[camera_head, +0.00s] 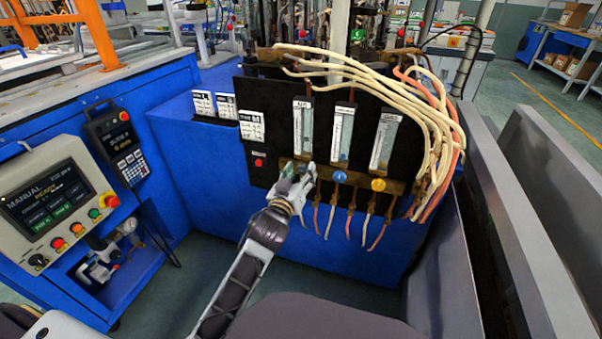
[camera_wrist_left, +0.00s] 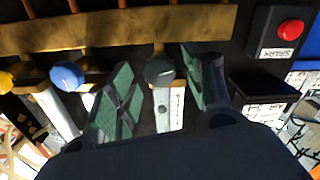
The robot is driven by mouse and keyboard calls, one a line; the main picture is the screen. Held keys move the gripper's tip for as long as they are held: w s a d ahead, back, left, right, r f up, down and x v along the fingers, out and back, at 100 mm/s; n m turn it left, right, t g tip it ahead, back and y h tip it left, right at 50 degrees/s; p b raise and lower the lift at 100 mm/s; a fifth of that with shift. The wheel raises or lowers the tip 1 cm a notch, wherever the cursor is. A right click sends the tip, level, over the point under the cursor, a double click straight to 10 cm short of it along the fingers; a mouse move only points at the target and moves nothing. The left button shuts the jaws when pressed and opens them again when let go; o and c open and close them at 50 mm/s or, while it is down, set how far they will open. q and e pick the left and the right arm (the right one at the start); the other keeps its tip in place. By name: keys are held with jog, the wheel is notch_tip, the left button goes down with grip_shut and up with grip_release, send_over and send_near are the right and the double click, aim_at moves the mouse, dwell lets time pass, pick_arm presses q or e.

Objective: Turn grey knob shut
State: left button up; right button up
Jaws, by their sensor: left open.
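The grey knob (camera_wrist_left: 159,71) is in the left wrist view, on a brass fitting below a flowmeter tube. My left gripper (camera_head: 299,172) reaches the panel from the left arm in the head view. Its green-padded fingers are open, one on each side of the grey knob, with gaps showing on both sides in the wrist view. In the head view the gripper mostly hides this knob. The blue knob (camera_head: 339,177) and yellow knob (camera_head: 378,184) are to its right; the blue knob (camera_wrist_left: 67,75) is just beyond one finger in the wrist view. My right gripper is not in view.
The black panel (camera_head: 258,140) carries flowmeters and a red spark button (camera_wrist_left: 290,29). Cream and pink hoses (camera_head: 440,130) hang on the right, with hose ends below the knobs. A control console (camera_head: 50,200) stands left. Grey metal walls (camera_head: 510,200) bound the right.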

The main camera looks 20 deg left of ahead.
pick_arm(q)
jog(key=shift+w, duration=0.4)
jog(key=shift+c, duration=0.4)
jog(key=c, duration=0.9)
